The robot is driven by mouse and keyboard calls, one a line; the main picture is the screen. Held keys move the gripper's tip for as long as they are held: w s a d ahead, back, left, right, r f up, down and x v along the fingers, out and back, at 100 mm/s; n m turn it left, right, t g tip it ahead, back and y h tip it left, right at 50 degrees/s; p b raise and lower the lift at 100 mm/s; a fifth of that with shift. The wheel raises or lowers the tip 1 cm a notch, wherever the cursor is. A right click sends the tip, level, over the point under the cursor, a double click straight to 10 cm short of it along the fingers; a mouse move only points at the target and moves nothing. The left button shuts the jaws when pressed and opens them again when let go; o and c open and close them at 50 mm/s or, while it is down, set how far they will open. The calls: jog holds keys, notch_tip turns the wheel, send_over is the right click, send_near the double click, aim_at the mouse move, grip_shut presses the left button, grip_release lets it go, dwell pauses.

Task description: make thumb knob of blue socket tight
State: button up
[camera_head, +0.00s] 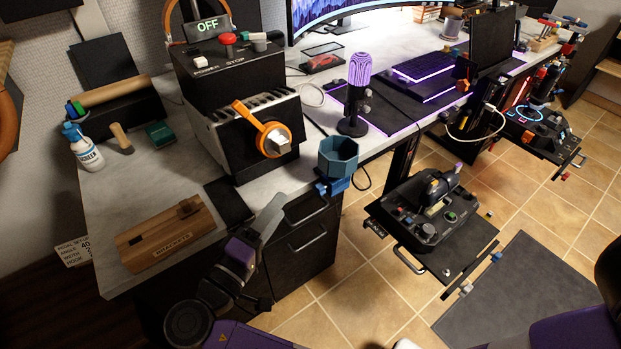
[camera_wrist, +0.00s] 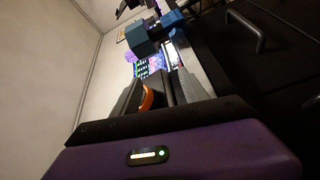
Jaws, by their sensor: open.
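The blue socket (camera_head: 338,155) is an open-topped faceted cup clamped at the desk's front edge. Its brighter blue clamp (camera_head: 332,186) sits just below it. In the wrist view the blue socket (camera_wrist: 145,40) shows beyond my fingers, with the blue clamp (camera_wrist: 172,20) to its right. I cannot make out the thumb knob clearly as a separate part in either view. My gripper (camera_head: 272,213) is at the desk's front edge, left of the socket and apart from it. In the wrist view my gripper (camera_wrist: 157,84) is open, with nothing held between its fingers.
A black control box with an orange-handled lever (camera_head: 263,128) stands behind my gripper. A wooden block (camera_head: 166,232) lies on the desk at left. Drawer handles (camera_head: 308,208) project below the desk edge. A purple microphone (camera_head: 360,75) stands beyond the socket.

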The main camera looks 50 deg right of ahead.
notch_tip(320, 180, up, 2)
jog(key=r+n+p, duration=0.1)
jog(key=p, duration=0.1)
jog(key=n+g+y+p, duration=0.3)
jog(key=n+p, duration=0.2)
jog(key=n, duration=0.2)
send_near(317, 192)
jog(key=shift+n+t, duration=0.3)
jog(key=shift+s+x, duration=0.1)
jog(key=shift+x, duration=1.85)
jog(key=shift+s+x, duration=0.15)
jog(key=shift+x, duration=1.8)
grip_shut()
